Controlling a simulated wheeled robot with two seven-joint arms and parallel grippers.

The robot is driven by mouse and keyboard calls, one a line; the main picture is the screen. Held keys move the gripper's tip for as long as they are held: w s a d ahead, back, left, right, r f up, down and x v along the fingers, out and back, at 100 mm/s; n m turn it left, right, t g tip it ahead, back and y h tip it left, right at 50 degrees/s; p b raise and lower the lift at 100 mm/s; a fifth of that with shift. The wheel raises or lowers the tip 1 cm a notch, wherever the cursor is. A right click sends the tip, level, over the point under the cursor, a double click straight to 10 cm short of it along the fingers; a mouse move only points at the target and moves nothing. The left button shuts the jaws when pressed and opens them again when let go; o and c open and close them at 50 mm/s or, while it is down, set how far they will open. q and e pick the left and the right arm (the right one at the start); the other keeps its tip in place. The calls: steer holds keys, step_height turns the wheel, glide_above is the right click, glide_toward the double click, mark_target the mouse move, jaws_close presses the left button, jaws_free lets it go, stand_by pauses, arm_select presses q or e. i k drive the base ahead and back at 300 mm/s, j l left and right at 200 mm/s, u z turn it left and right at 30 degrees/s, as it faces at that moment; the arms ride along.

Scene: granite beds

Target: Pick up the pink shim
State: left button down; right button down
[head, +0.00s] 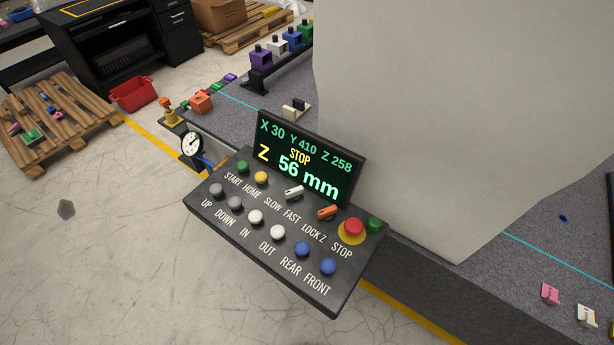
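A small pink piece (550,293), which looks like the pink shim, lies on the dark granite bed (480,285) at the lower right. It has a small pale mark on it, too small to read. A white piece (587,315) with a dark mark lies just to its right, apart from it. Neither of my grippers shows in the head view.
A control panel (285,235) with buttons and a display reading "Z 56 mm" and "STOP" stands in front of the bed. A large pale block (450,120) hides much of the bed. Pallets (60,115), a red bin (134,94) and open floor are at left.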

mark_target(550, 294)
steer(key=k+z, duration=0.1)
steer(key=z, duration=0.35)
steer(key=l+z, duration=0.1)
steer(key=z, duration=0.3)
steer(key=k+l+z, duration=0.1)
steer(key=z, duration=0.35)
steer(key=l+z, duration=0.15)
steer(key=z, duration=0.25)
steer(key=l+z, duration=0.15)
steer(key=z, duration=0.3)
steer(key=k, duration=0.05)
